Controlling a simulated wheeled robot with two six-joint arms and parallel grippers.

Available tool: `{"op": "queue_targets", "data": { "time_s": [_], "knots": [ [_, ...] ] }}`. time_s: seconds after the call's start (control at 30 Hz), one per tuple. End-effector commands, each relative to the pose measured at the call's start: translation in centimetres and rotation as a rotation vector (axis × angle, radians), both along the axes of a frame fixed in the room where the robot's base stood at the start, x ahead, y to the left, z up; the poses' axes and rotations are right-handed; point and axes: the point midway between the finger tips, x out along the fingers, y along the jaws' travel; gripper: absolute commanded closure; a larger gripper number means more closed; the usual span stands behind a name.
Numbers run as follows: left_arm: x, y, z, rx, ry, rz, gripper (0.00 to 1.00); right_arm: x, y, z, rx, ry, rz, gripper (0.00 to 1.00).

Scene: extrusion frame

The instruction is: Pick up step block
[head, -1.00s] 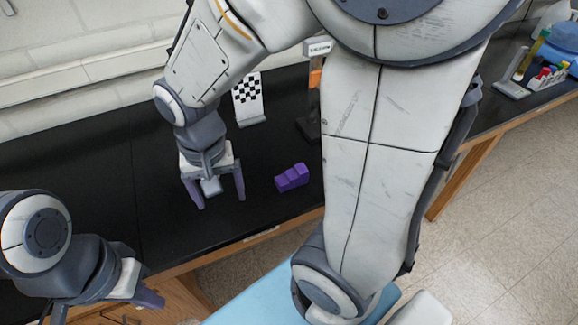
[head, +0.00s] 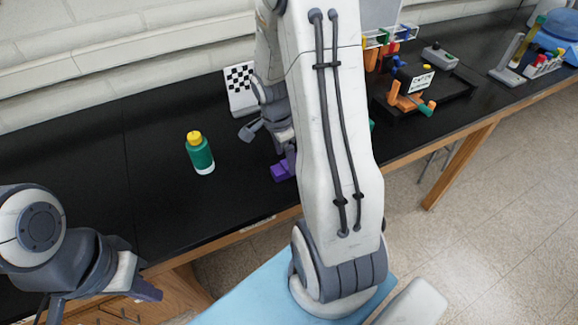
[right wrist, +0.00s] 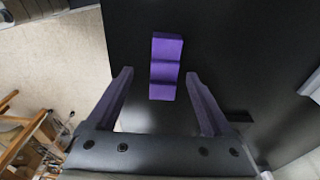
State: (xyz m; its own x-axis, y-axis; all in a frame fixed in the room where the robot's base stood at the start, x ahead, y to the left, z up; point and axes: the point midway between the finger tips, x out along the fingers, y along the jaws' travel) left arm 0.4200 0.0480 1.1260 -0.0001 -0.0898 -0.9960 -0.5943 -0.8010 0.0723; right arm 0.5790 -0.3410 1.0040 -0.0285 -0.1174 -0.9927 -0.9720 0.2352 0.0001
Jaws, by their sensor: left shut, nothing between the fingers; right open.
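The purple step block (head: 281,172) lies on the black bench top near its front edge, partly hidden by my right arm in the head view. In the right wrist view the step block (right wrist: 165,66) lies ahead of the fingertips, roughly centred between them and not between the fingers. My right gripper (right wrist: 160,80) is open and empty. In the head view its fingers are mostly hidden behind my arm, close to the block. My left gripper (head: 148,292) is at the lower left, shut and empty, away from the block.
A green bottle with a yellow cap (head: 200,153) stands left of the block. A checkerboard board (head: 240,90) stands behind. The bench's left part is clear.

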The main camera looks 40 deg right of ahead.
Motion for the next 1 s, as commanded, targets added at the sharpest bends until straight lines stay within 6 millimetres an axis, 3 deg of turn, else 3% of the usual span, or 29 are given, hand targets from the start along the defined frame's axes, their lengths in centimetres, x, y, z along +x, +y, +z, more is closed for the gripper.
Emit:
{"op": "queue_targets", "data": {
  "time_s": [0.33,0.63,0.67,0.87,0.9,1.0],
  "knots": [
    [0.0,0.0,1.2,0.0,0.0,0.001,1.0,0.3,-1.1,-4.1,0.002,0.003,0.002,0.15],
    [0.0,0.0,1.2,0.0,0.0,0.001,1.0,0.4,-1.2,-4.7,0.0,0.0,0.002,0.15],
    [0.0,0.0,1.2,0.0,0.0,0.001,1.0,0.4,-1.2,-4.7,0.0,0.0,0.002,0.19],
    [0.0,0.0,1.2,0.0,0.0,0.001,1.0,0.4,-1.2,-4.6,0.0,0.0,0.002,0.95],
    [0.0,0.0,1.2,0.0,0.0,0.001,1.0,0.4,-1.2,-4.6,0.0,0.0,0.002,1.0],
    [0.0,0.0,1.2,0.0,0.0,0.001,1.0,0.4,-1.2,-4.6,0.0,-0.001,0.002,1.0]
  ]
}}
